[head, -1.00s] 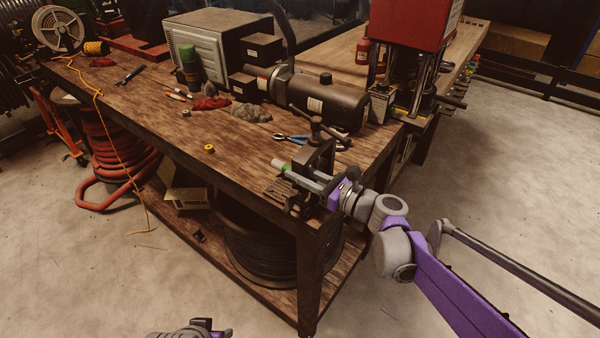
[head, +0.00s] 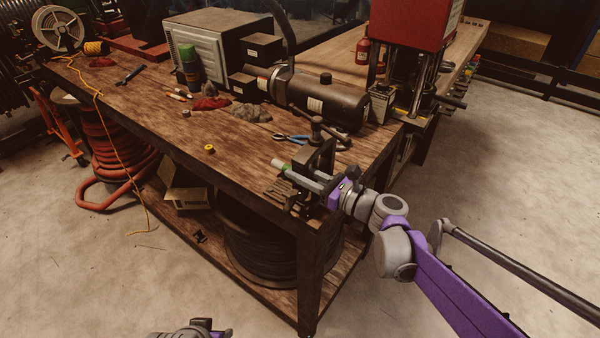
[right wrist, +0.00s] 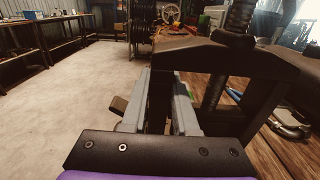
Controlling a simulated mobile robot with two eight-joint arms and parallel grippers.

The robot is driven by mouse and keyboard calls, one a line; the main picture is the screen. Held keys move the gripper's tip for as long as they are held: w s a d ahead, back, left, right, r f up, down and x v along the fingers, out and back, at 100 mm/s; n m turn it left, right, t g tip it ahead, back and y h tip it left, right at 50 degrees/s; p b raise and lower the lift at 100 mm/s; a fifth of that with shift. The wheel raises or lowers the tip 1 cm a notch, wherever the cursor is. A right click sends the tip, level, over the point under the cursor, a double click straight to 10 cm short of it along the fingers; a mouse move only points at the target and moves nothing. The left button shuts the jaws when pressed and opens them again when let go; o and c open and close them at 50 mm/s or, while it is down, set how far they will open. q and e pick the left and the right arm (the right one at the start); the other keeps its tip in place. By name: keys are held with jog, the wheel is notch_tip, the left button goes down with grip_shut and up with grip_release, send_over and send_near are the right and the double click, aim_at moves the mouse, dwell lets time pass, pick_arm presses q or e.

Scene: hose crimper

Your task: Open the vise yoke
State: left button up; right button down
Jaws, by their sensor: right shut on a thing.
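The vise stands on the near right corner of the wooden workbench. Its dark yoke (head: 320,158) is an upright frame with a screw and a T-handle (head: 316,122) on top. In the right wrist view the yoke (right wrist: 235,62) fills the upper right. My right gripper (head: 314,180) reaches in from the right. Its grey fingers (right wrist: 160,108) are shut on the yoke's dark side leg, though the contact is partly hidden.
A red press (head: 415,25) stands at the right. The floor in front of the bench is clear.

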aim_at(319, 151)
jog(key=shift+w+d+r+m, duration=0.2)
jog(key=shift+w+r+m, duration=0.1)
jog(key=shift+r, duration=0.1)
jog(key=w+d+r+m, duration=0.1)
jog(key=m, duration=0.1)
jog(key=w+d+r+m, duration=0.1)
jog(key=w+r, duration=0.1)
jog(key=shift+w+d+r+m+p, duration=0.2)
jog(key=shift+d+m+p, duration=0.1)
jog(key=shift+m+p, duration=0.1)
jog(key=w+d+m, duration=0.1)
jog(key=w+d+r+m, duration=0.1)
jog(key=w+m, duration=0.1)
jog(key=w+d+m, duration=0.1)
jog(key=w, duration=0.1)
jog(key=shift+w+d+r+m, duration=0.15)
jog(key=shift+d+r+m, duration=0.25)
jog(key=shift+w+d+m+b, duration=0.3)
jog(key=shift+w+d+m, duration=0.5)
jog(key=shift+w+m, duration=0.3)
jog(key=c, duration=0.7)
grip_release()
jog(key=shift+f, duration=0.1)
jog(key=shift+d, duration=0.1)
